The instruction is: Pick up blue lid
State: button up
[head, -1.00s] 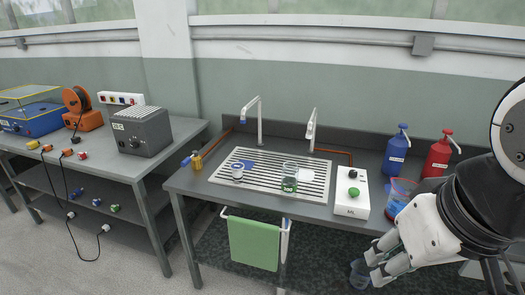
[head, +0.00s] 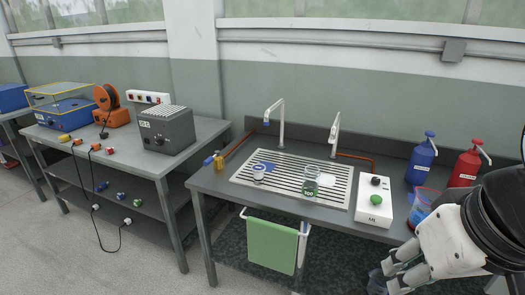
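My gripper (head: 384,283) is at the lower right, in front of the bench and well away from the blue piece. A dim bluish thing shows at its fingertips; I cannot tell whether it is held or behind them.
A glass jar with green contents (head: 310,186) stands on the rack. Two taps rise behind; a green towel (head: 271,246) hangs in front.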

aim_at(258, 168)
jog(key=i+j+z, duration=0.2)
jog(key=i, duration=0.35)
jog(key=i+j+z, duration=0.2)
jog(key=i, duration=0.35)
jog(key=i+j+z, duration=0.2)
jog(key=i+j, duration=0.15)
jog(key=i, duration=0.2)
